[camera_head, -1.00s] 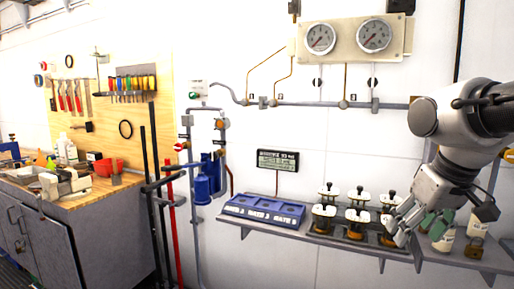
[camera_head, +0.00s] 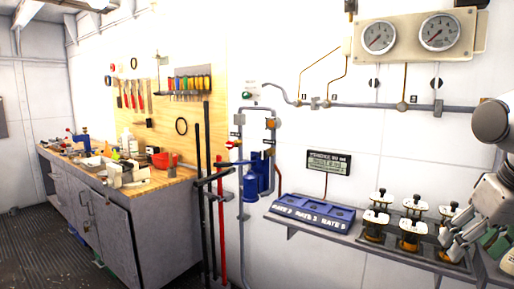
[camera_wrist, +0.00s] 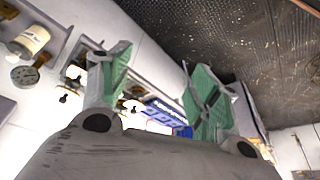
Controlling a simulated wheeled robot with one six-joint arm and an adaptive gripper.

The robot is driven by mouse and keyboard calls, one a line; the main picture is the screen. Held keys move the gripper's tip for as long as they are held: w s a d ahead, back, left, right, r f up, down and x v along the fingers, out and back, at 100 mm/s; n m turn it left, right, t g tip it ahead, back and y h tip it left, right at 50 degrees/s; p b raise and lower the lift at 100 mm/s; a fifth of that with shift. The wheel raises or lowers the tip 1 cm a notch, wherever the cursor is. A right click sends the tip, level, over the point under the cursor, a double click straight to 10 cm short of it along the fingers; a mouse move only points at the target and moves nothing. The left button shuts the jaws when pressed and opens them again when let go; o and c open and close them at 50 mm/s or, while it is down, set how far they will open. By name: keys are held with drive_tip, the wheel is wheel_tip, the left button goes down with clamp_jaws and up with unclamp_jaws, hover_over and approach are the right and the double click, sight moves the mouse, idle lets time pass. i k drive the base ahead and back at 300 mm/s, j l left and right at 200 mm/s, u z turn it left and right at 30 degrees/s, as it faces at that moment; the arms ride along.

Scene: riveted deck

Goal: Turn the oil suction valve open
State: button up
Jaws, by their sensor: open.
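Grey pipework with valve fittings runs down the wall in the head view. A red-handled fitting (camera_head: 234,144) sits on its left branch and an orange round fitting (camera_head: 270,123) on its right branch. Blue canisters (camera_head: 250,186) hang below them. I cannot read the labels, so I cannot tell which is the oil suction valve. My gripper (camera_head: 450,240) is at the right edge, partly cut off, in front of the shelf and far right of the pipework. In the wrist view my gripper (camera_wrist: 155,80) shows open green-padded fingers with nothing between them.
A wall shelf (camera_head: 300,232) carries a blue labelled tray (camera_head: 313,214) and several clamp-like jars (camera_head: 377,216). A black and a red upright bar stand left of the pipes. A grey workbench (camera_head: 130,225) with tools is at the left. Dark floor (camera_head: 40,240) is open at far left.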

sight(230, 145)
drive_tip(key=i+j+u, duration=0.35)
drive_tip(key=i+j, duration=0.25)
drive_tip(key=j, duration=0.2)
drive_tip(key=i+j+u, duration=0.3)
drive_tip(key=i+j, duration=0.3)
drive_tip(key=i, duration=0.15)
